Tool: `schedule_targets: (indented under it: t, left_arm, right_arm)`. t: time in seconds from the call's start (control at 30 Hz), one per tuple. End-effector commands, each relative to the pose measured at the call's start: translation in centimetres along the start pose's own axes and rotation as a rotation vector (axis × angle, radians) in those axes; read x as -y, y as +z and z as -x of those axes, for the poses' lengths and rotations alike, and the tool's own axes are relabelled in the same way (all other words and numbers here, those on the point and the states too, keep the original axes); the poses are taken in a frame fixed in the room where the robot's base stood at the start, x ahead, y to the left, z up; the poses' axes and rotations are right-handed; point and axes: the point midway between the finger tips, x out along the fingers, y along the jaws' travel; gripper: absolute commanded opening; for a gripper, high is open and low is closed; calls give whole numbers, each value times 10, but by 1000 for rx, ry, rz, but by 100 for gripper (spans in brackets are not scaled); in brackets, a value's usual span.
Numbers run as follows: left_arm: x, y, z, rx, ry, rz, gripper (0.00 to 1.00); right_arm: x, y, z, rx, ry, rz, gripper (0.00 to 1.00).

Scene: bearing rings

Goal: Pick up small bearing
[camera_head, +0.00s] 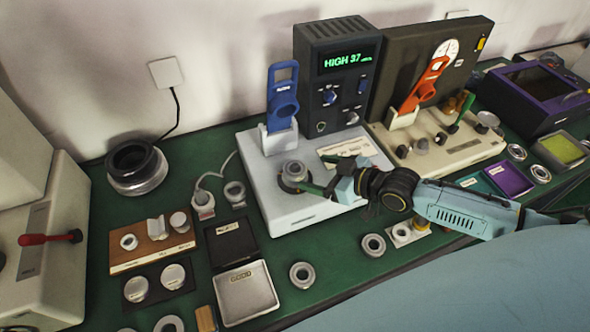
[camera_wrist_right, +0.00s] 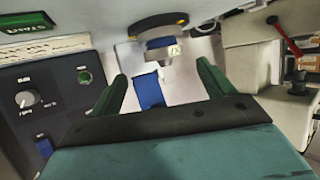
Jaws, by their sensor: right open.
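A small metallic bearing ring (camera_head: 294,170) sits on the dark round seat of the white tester (camera_head: 300,220), under the blue handle tool. It also shows in the right wrist view (camera_wrist_right: 163,52), ahead of the fingertips. My right gripper (camera_head: 318,173) reaches in from the right, just right of this bearing. Its green fingers are open and spread, with the gap empty in the right wrist view (camera_wrist_right: 160,75). The fingers appear apart from the bearing. Other bearing rings lie on the green table at the front (camera_head: 302,274) and (camera_head: 373,244). My left gripper is out of view.
The blue handle tool (camera_head: 283,105) stands upright behind the bearing. A dark display box (camera_head: 340,75) rises behind the tester. A second tester (camera_head: 435,145) with an orange tool stands to the right.

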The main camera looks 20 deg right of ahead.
Motion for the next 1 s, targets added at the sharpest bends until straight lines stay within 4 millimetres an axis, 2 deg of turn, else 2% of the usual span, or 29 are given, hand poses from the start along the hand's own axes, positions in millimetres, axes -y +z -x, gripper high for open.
schedule_targets:
  t: [0.17, 0.33, 0.47, 0.77, 1.0]
  left_arm:
    - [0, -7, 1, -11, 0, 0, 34]
    - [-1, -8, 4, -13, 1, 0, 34]
    - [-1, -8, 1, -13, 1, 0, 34]
    - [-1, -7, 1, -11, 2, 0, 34]
    - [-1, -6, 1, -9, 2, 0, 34]
  right_arm:
    - [2, -2, -11, -2, 0, -1, 81]
    - [8, -8, -37, -4, -1, -2, 81]
    - [6, -5, -51, 0, 0, -1, 81]
    - [7, -4, -55, 2, -1, 0, 81]
    - [7, -4, -55, 2, -1, 0, 49]
